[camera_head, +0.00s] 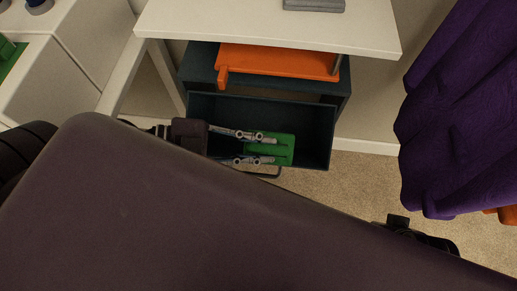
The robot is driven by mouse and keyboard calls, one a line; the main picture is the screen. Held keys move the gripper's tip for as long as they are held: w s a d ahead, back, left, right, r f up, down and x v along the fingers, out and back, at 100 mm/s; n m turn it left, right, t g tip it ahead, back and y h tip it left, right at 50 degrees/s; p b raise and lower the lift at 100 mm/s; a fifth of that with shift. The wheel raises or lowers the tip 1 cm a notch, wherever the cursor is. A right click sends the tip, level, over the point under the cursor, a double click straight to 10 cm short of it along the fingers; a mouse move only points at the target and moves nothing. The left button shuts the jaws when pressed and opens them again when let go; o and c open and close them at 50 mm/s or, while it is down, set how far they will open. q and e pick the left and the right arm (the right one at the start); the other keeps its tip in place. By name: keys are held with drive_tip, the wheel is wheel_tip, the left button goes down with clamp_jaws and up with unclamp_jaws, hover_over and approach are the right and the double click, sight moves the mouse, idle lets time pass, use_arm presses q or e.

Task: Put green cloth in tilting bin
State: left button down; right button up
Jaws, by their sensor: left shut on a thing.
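A dark teal tilting bin (318,128) stands open at the front of a dark teal cabinet under a white tabletop. A green cloth (284,150) is at the bin's opening, over its inside. My left gripper (268,149) reaches in from the left and is shut on the cloth, with one finger on each side. I cannot tell whether the cloth touches the bin floor. My large brown body part hides the lower left of the view.
An orange object (275,60) lies on the cabinet below the white tabletop (270,25). A purple curtain-like cloth (460,120) hangs at the right. Beige carpet (360,190) is clear between the bin and it. White furniture (60,75) stands at the left.

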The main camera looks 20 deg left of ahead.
use_arm(q)
drive_tip(key=shift+w+a, duration=0.15)
drive_tip(key=shift+w, duration=0.4)
drive_tip(key=shift+w+a, duration=0.15)
drive_tip(key=shift+w, duration=0.4)
drive_tip(key=shift+w+f, duration=0.25)
drive_tip(key=shift+f, duration=0.1)
drive_tip(key=shift+f+b, duration=0.6)
drive_tip(key=shift+f, duration=0.35)
drive_tip(key=c, duration=1.7)
unclamp_jaws()
drive_tip(key=shift+c, duration=0.2)
